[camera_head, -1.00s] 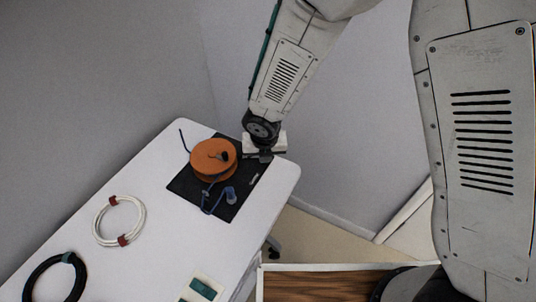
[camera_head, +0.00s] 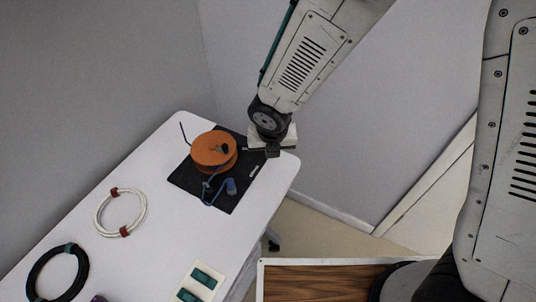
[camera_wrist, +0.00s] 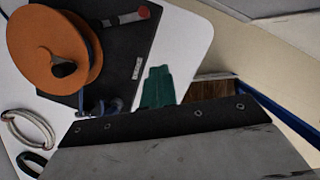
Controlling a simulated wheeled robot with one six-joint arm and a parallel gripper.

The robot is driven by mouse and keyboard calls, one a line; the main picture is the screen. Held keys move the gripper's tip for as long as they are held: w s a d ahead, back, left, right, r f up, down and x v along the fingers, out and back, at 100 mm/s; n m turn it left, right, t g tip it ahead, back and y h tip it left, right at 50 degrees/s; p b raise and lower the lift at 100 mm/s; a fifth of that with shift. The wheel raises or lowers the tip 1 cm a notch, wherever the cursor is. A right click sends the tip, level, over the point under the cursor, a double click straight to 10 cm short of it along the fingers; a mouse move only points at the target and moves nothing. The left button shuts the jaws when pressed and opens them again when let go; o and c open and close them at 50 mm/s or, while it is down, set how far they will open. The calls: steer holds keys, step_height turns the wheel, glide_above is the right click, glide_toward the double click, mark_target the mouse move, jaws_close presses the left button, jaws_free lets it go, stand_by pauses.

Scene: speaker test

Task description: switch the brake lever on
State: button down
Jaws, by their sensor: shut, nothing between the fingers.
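The brake lever (camera_wrist: 125,18) is a short grey bar with a red tip. It lies beside the orange reel (camera_wrist: 55,45) on a black base plate (camera_wrist: 115,68) in the wrist view. In the head view the orange reel (camera_head: 213,151) stands on the plate (camera_head: 190,178) at the table's far end, and the lever's red tip cannot be made out near my gripper. My gripper (camera_head: 272,152) is shut and empty, over the plate's far right side near the table corner. Whether it touches the lever cannot be told.
A blue cord (camera_head: 212,192) hangs from the reel onto the plate. A white cable coil (camera_head: 103,222), a black cable coil (camera_head: 33,275) and a white box with teal panels (camera_head: 187,295) lie on the white table (camera_head: 165,240). Grey walls stand close behind the table.

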steer(key=shift+d+v, duration=0.15)
steer(key=shift+v, duration=1.2)
steer(key=shift+d+v, duration=0.1)
steer(key=shift+v, duration=1.2)
steer(key=shift+w, duration=0.1)
steer(key=s+d+r+n, duration=0.9)
steer(key=d+n, duration=0.4)
steer(key=n, duration=0.4)
steer(key=s+d+r+n+g, duration=0.1)
steer(key=s+d+r+n, duration=0.8)
steer(key=n, duration=0.9)
steer(key=d+r, duration=0.2)
steer(key=d, duration=0.2)
steer(key=shift+r, duration=0.25)
